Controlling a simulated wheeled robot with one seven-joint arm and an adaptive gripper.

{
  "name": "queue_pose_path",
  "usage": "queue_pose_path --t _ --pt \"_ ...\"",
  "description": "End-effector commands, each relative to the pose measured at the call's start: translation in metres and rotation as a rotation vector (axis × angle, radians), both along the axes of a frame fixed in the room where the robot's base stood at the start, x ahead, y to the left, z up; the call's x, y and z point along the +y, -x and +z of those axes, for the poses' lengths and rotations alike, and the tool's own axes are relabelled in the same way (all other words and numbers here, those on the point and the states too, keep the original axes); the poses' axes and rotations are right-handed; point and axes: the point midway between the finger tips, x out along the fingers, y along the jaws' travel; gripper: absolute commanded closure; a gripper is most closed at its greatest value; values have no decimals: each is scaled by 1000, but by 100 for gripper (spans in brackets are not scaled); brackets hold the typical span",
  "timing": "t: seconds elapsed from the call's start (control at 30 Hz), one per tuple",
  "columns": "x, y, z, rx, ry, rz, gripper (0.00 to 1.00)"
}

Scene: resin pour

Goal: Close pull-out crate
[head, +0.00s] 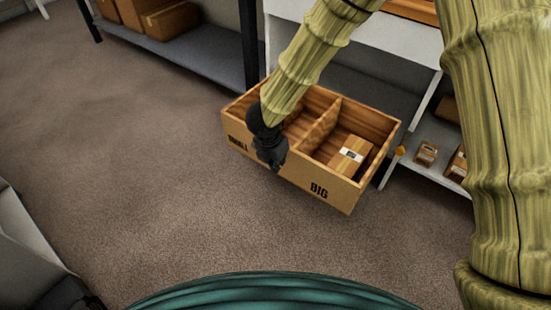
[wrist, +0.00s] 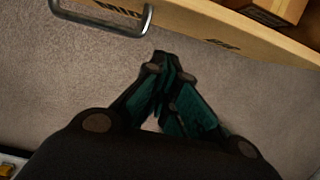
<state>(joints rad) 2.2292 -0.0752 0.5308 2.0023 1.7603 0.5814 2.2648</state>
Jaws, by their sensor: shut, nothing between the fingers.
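The pull-out crate (head: 345,197) is a wooden box extended from a white shelf unit in the head view. A divider splits it into two compartments, and its front reads "SMALL" on the left and "BIG" on the right. A small cardboard box (head: 351,154) with a white label lies in the BIG compartment. My gripper (head: 272,163) is in front of the crate's face, near its middle-left. In the wrist view my gripper (wrist: 160,62) is shut and empty, its tips just short of the crate front (wrist: 185,30). A metal handle (wrist: 104,22) shows on that front, left of the tips.
The white shelf unit (head: 352,38) stands behind the crate. Small boxes (head: 426,153) sit on its low shelf at right. A dark shelf (head: 190,45) with cardboard boxes (head: 171,20) stands at back left. Carpet (head: 150,170) is clear in front and to the left.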

Motion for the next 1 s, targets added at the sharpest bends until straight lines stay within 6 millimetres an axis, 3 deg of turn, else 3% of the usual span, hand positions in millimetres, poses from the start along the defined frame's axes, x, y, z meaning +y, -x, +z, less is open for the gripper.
queue_pose_path --t 0.3,1.0 --pt "-19 -29 -2 0 -2 -2 100" --pt "-29 -43 2 1 -1 -1 100"
